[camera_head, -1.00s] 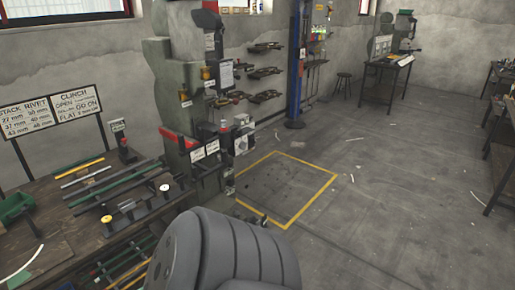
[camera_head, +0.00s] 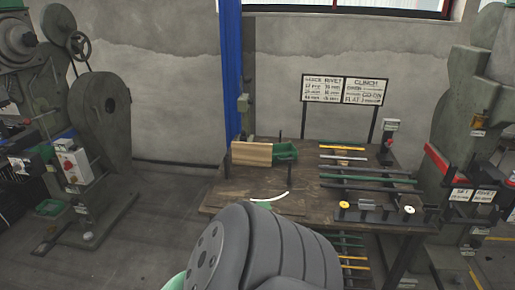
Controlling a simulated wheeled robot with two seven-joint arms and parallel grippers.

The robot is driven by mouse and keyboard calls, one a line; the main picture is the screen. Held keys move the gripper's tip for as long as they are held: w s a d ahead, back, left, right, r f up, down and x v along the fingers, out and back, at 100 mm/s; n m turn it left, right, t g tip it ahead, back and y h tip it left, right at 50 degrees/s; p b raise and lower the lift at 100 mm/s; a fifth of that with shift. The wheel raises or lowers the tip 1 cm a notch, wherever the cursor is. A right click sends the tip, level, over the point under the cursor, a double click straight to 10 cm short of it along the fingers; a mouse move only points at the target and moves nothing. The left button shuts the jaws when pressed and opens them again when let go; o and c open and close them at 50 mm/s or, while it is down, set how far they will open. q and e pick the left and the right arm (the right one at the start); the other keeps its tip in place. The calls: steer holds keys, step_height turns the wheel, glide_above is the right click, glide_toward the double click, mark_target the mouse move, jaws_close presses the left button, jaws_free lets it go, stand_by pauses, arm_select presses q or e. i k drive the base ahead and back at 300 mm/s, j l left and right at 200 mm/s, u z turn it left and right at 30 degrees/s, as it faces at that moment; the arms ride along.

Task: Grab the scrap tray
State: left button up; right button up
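A green tray or bin (camera_head: 287,151) sits at the back of the wooden workbench, partly hidden behind a light wooden block (camera_head: 252,153). Another small green tray (camera_head: 50,207) lies low at the foot of the press on the left. I cannot tell from the frame which of them is the scrap tray. Neither of my grippers shows; only a grey rounded arm part of mine fills the bottom middle and covers the bench's front left edge.
The workbench (camera_head: 225,196) carries colored rods on a rack (camera_head: 368,182), a curved white strip (camera_head: 270,197) and a black fixture with knobs (camera_head: 375,214). Presses stand left (camera_head: 102,115) and right (camera_head: 465,120). A blue post (camera_head: 232,70) rises behind. Floor (camera_head: 155,230) between left press and bench is clear.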

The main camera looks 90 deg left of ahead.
mark_target(281, 152)
steer(key=u, duration=2.6)
